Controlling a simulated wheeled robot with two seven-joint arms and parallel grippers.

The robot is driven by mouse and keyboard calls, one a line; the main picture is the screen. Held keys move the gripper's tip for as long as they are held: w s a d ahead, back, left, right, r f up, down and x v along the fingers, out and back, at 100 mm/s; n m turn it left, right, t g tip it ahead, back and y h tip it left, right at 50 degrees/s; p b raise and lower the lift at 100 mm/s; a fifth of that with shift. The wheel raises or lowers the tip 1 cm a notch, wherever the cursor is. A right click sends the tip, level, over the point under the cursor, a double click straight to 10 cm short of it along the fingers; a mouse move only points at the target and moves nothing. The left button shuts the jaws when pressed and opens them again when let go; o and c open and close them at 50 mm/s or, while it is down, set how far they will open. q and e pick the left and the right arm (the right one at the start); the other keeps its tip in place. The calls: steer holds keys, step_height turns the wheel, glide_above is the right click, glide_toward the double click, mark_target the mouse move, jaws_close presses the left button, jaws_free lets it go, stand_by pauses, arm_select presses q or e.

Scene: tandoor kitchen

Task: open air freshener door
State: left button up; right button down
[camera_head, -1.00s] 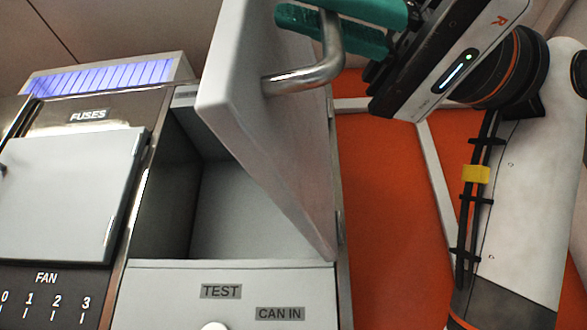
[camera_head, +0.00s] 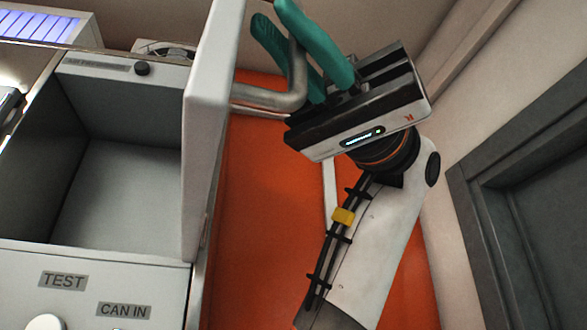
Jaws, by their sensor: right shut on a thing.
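The air freshener door (camera_head: 206,125) is a pale grey panel, swung open and seen nearly edge-on at the right side of its compartment. Its bent metal handle (camera_head: 270,97) sticks out to the right from the door's outer face. My right gripper (camera_head: 279,38), with green fingers, is shut on the handle, one finger on each side of the bar. The open compartment (camera_head: 118,190) is a grey box and looks empty. A label above it is too small to read surely. My left gripper is not in view.
A lower panel (camera_head: 95,280) with TEST and CAN IN labels lies below the compartment. A lit vent (camera_head: 40,25) is at the top left. An orange wall (camera_head: 265,200) is behind my right arm. A grey door frame (camera_head: 490,210) stands at the right.

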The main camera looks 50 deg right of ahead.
steer(key=shift+r, duration=0.2)
steer(key=c, duration=1.8)
jaws_free()
steer(key=shift+w+f, duration=0.1)
steer(key=shift+c, duration=0.2)
steer(key=shift+d, duration=0.3)
steer(key=d+b, duration=0.2)
steer(key=d, duration=0.9)
steer(key=shift+d, duration=0.2)
steer(key=shift+w, duration=0.15)
